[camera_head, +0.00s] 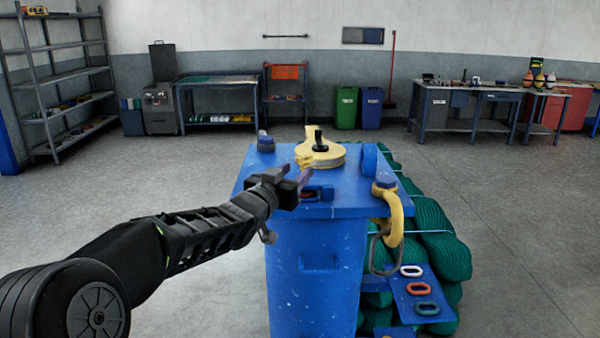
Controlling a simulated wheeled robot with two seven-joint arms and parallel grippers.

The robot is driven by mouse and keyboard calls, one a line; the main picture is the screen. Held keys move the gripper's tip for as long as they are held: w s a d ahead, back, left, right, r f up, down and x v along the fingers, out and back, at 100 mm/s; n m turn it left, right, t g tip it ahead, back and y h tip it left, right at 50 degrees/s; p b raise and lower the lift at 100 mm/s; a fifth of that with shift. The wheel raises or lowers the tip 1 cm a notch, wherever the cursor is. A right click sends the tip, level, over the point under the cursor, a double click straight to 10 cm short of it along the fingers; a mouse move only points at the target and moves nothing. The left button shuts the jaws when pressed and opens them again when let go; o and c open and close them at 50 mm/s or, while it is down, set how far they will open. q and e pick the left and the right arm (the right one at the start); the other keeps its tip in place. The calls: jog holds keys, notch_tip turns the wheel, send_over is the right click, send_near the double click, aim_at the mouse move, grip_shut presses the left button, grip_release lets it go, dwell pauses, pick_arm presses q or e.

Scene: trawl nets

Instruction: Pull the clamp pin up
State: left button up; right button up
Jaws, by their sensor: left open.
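A blue pedestal (315,270) with a flat top stands in front of me. On its top sits a yellow round fitting (325,158) with an upright black knob (318,141); this may be the clamp pin, but I cannot tell for sure. My left gripper (298,178) is open, over the front left of the top, nearer to me than the yellow fitting and apart from the knob. A small recessed part with orange in it (317,193) lies just right of the jaws, partly hidden by them. My right gripper is not in view.
A yellow hook (396,215) with a dark ring hangs at the pedestal's right side. A blue plate with several coloured links (413,288) leans beside it against green netting (440,240). A small blue post (265,142) stands at the top's back left. The floor left is clear.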

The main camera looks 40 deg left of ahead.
pick_arm(q)
jog(key=s, duration=0.2)
jog(key=s+d, duration=0.1)
jog(key=s, duration=0.1)
jog(key=shift+b, duration=0.4)
